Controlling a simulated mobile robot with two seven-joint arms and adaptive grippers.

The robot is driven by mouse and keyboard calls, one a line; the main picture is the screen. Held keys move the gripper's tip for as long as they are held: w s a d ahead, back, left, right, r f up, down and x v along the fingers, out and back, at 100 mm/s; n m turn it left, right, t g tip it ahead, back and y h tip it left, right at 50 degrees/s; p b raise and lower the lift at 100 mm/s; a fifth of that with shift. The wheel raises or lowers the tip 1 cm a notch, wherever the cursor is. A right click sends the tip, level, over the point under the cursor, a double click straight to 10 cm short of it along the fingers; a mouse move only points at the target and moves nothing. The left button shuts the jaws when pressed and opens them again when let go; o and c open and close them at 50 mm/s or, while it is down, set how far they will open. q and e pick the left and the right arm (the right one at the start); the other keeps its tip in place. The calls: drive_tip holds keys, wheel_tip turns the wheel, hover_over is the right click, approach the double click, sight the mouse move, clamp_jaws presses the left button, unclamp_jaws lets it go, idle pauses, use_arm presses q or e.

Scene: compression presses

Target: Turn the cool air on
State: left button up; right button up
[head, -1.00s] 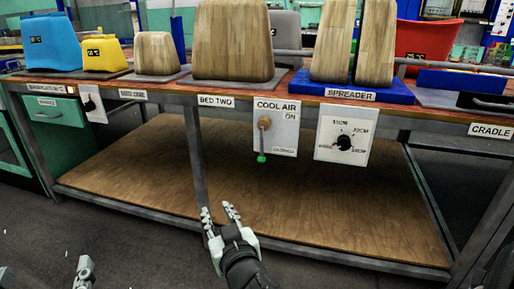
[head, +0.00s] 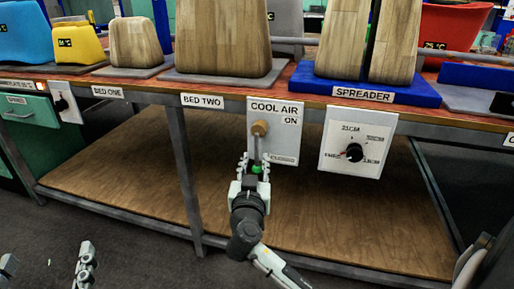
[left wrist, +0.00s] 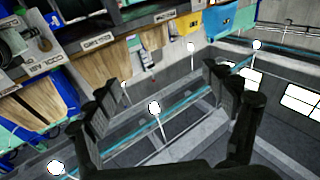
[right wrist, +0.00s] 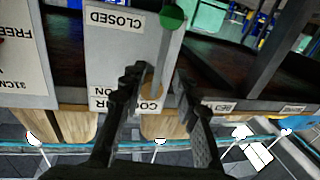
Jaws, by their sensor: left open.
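The cool air panel (head: 287,148) is a white plate labelled COOL AIR, with ON at its upper right. Its lever (head: 257,146) hangs down from a brownish pivot (head: 260,128) to a green knob, partly hidden by my right gripper in the head view. In the right wrist view, upside down, the green knob (right wrist: 172,17) is beside the word CLOSED. My right gripper (head: 254,165) is at the lever's lower end, fingers apart, one seen each side of the lever; contact cannot be told. My left gripper (head: 45,260) is open and empty at the lower left.
A dial panel (head: 340,162) is just right of the cool air panel, under the SPREADER label (head: 362,94). Wooden blocks (head: 223,38) stand on the bench above. A lower wooden shelf (head: 330,217) is bare. A table leg (head: 185,175) stands to the left.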

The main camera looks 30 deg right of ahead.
sight(257, 152)
drive_tip(key=shift+x, duration=2.8)
clamp_jaws()
